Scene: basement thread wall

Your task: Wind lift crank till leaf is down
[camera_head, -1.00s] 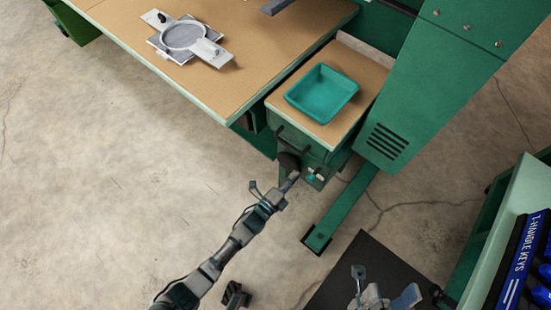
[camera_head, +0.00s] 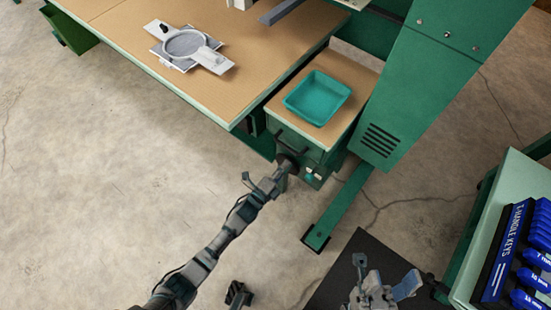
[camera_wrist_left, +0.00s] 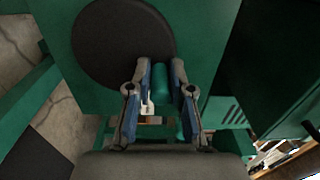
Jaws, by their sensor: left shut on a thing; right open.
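The lift crank shows as a dark round disc (camera_wrist_left: 122,42) on the green cabinet front in the left wrist view, with a teal grip (camera_wrist_left: 160,82) standing out between my fingers. My left gripper (camera_wrist_left: 161,72) is shut on this teal grip. In the head view the left gripper (camera_head: 284,174) is at the cabinet front, beside the dark disc (camera_head: 287,160), which it partly hides. The tan-topped leaf (camera_head: 352,62) sits beside the bench and carries a teal tray (camera_head: 317,97). My right gripper (camera_head: 372,284) is open and empty, low over a black mat.
The workbench (camera_head: 130,35) holds a grey hoop fixture (camera_head: 187,44). A green slotted column (camera_head: 420,90) stands right of the leaf, with a foot (camera_head: 338,210) along the floor. A T-handle key rack (camera_head: 510,250) is at right. Open concrete floor lies left.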

